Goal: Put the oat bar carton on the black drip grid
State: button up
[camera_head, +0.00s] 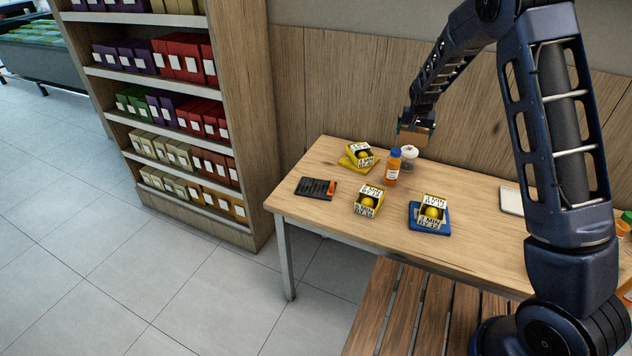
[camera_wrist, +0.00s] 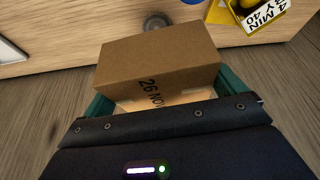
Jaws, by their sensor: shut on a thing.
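My gripper (camera_head: 415,126) is shut on a plain brown carton (camera_wrist: 158,62), held above the back of the table. In the wrist view the carton lies between the green fingers (camera_wrist: 165,98), and a pale face with "26 NOV" print shows. No product name can be read on it; I take it as the oat bar carton. In the head view the carton (camera_head: 413,136) is small, above a white-lidded jar. The black drip grid (camera_head: 311,188) lies flat at the table's left end, left of and below my gripper. An orange object (camera_head: 331,188) sits at its right side.
Yellow cartons stand on a yellow tray (camera_head: 347,163), on bare wood (camera_head: 368,202) and on a blue tray (camera_head: 413,214). A shelf (camera_head: 241,110) rises left of the table.

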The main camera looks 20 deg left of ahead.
jog(key=s+a+r+m, duration=0.1)
jog(key=s+a+r, duration=0.2)
jog(key=s+a, duration=1)
jog(key=s+a+r, duration=0.4)
jog(key=s+a, duration=0.6)
jog(key=a, duration=0.7)
send_over(316, 187)
jog(key=shift+h, duration=0.3)
notch_tip(316, 187, down, 20)
jog(key=shift+f, duration=0.1)
jog(key=shift+f, duration=0.6)
jog(key=o, duration=0.7)
jog(key=v, duration=1.3)
jog(key=shift+w+r, duration=0.15)
